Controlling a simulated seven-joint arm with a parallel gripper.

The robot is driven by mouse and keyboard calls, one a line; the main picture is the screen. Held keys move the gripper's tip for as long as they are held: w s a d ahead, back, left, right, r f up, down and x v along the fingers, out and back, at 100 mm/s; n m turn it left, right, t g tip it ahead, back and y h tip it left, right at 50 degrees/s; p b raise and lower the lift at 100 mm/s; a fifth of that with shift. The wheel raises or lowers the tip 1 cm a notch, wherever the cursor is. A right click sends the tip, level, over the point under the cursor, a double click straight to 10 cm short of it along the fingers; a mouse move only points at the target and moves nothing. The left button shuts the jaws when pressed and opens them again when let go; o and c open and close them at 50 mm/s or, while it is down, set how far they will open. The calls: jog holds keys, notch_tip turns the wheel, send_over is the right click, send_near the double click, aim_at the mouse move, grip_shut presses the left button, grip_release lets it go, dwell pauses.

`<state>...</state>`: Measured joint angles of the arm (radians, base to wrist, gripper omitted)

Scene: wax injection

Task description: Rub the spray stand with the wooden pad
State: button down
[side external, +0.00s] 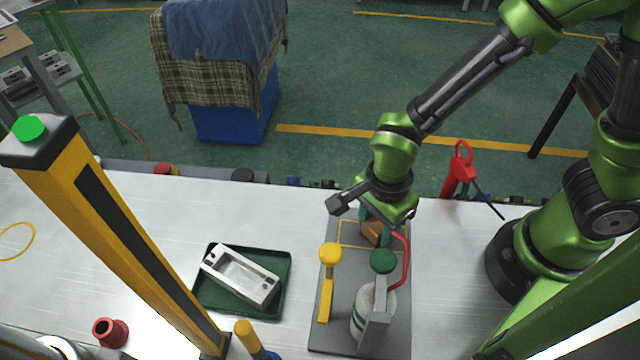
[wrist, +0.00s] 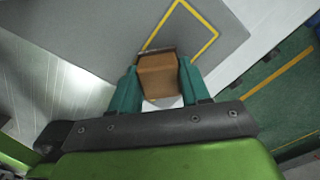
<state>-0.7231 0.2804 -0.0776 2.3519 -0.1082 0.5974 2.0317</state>
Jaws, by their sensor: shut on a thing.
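The brown wooden pad (side external: 371,233) is between the teal fingers of my gripper (side external: 376,228), low at the back of a grey plate (side external: 335,338). In the wrist view, the pad (wrist: 158,75) sits between both fingers of my gripper (wrist: 160,86), which is shut on it. Its dark far edge lies by a yellow outline on the plate; I cannot tell whether it touches the plate. The gripper is behind these.
A yellow-topped post (side external: 330,256) stands left of the bottle. A green tray (side external: 216,300) holds a light metal mould frame (side external: 241,275). A yellow column (side external: 110,230) rises at left. A red tool (side external: 459,172) stands behind right. The bench is clear between plate and tray.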

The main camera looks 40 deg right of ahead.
jog(key=shift+s+d, duration=1.4)
jog(key=shift+s, duration=0.1)
jog(key=shift+r, duration=2.95)
jog(key=shift+r, duration=1.5)
